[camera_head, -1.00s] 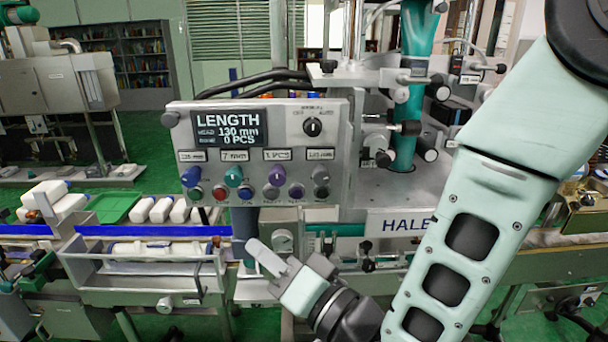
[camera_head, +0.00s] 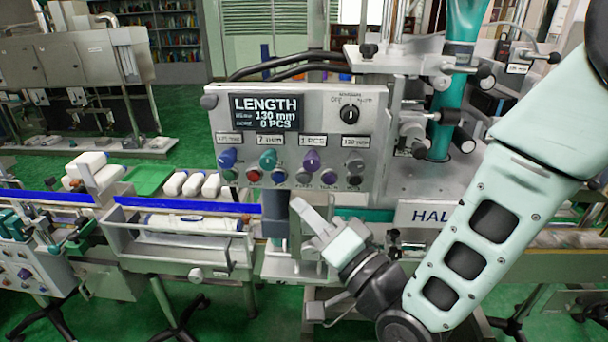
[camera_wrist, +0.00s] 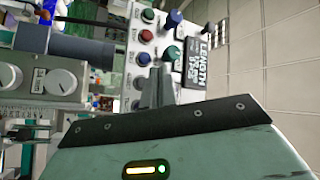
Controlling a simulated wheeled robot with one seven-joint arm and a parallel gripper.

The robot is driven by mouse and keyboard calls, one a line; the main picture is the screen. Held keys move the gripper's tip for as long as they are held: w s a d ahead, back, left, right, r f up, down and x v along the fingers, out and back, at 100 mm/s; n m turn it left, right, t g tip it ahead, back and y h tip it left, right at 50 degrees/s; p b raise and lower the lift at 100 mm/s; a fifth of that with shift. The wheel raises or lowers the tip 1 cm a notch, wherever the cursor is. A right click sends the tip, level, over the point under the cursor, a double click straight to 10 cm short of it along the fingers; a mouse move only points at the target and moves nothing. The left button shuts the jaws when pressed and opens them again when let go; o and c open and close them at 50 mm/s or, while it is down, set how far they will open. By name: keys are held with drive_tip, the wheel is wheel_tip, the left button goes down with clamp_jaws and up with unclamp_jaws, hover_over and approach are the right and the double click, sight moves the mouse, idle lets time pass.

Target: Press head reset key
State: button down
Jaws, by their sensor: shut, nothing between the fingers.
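The grey control panel (camera_head: 208,125) carries a display (camera_head: 267,113) reading LENGTH, 130 mm, 0 PCS. Under it are a blue knob (camera_head: 227,158), a teal knob (camera_head: 268,159) and a purple knob (camera_head: 311,160). The lowest row holds small keys, among them a green key (camera_head: 229,175), a red key (camera_head: 253,175) and a blue key (camera_head: 279,176). Their small labels are not legible, so I cannot tell which is head reset. My gripper (camera_head: 297,204) is shut and empty, just below this row. In the wrist view its fingers (camera_wrist: 156,86) point at the panel and hide part of it.
A selector knob (camera_head: 349,114) sits at the panel's upper right. Below the panel are a dark blue post (camera_head: 274,213) and a conveyor with a blue rail (camera_head: 180,205). White bottles (camera_head: 193,185) lie behind it. The wrist view shows a grey dial (camera_wrist: 61,81) beside the panel.

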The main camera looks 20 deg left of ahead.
drive_tip(key=shift+w+a, duration=0.2)
drive_tip(key=shift+w, duration=0.6)
drive_tip(key=shift+w+a, duration=0.15)
drive_tip(key=shift+w, duration=0.6)
drive_tip(key=shift+w+a, duration=0.2)
drive_tip(key=shift+w, duration=0.6)
drive_tip(key=shift+b, duration=0.3)
drive_tip(key=shift+w+a, duration=0.1)
drive_tip(key=shift+w, duration=0.25)
drive_tip(key=shift+w+a+b, duration=0.1)
drive_tip(key=shift+w+b, duration=0.35)
idle(0.5)
drive_tip(key=shift+s, duration=0.2)
drive_tip(key=shift+s+d+b, duration=0.2)
drive_tip(key=shift+s+b, duration=0.15)
drive_tip(key=shift+s, duration=0.3)
drive_tip(key=shift+s+d+b, duration=0.2)
drive_tip(key=shift+s+b, duration=0.05)
drive_tip(key=shift+s, duration=0.55)
drive_tip(key=shift+s+d+b, duration=0.2)
drive_tip(key=shift+s+b, duration=0.1)
drive_tip(key=shift+s, duration=0.5)
drive_tip(key=shift+s+d+b, duration=0.2)
drive_tip(key=shift+s+b, duration=0.05)
drive_tip(key=shift+s, duration=0.55)
